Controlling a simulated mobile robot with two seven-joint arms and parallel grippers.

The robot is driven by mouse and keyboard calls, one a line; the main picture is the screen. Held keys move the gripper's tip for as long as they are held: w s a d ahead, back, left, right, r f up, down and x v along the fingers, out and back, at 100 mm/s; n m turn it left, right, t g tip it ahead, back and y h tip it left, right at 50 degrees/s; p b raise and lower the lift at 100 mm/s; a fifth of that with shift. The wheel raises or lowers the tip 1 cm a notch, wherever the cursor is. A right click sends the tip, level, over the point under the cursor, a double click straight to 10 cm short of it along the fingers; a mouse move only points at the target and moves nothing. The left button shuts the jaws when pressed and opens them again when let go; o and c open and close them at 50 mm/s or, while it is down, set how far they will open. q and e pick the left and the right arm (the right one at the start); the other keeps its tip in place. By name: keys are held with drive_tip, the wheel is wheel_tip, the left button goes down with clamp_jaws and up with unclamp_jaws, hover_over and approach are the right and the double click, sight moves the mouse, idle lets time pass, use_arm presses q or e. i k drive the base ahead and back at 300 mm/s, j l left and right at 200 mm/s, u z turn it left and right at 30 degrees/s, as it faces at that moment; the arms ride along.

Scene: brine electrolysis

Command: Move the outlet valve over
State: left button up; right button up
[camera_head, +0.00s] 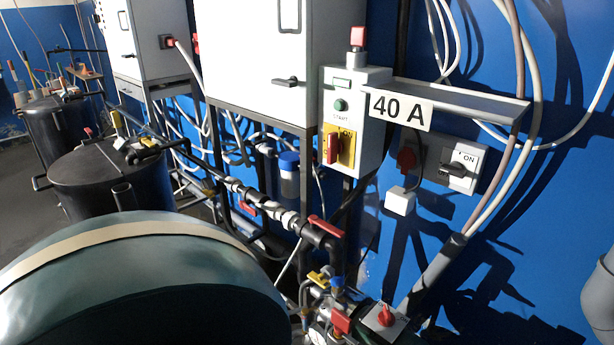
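Several valve handles show, and I cannot tell for certain which one is the outlet valve. A long red lever (325,227) sits on the dark pipe right of the middle, lying along a slant. A smaller red handle (248,208) is on the pipework further left. Low down are a yellow handle (318,278), a blue knob (337,284) and a red block-like handle (342,322). Neither of my grippers is in view.
A large dark green rounded tank (150,290) fills the lower left. Black drums (110,180) stand behind it. A control box (345,120) with a red-and-yellow switch, a 40 A sign (400,109) and an ON switch (461,167) are at the blue wall. Loose cables hang at right.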

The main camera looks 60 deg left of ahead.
sight(313, 219)
drive_tip(key=u, duration=1.65)
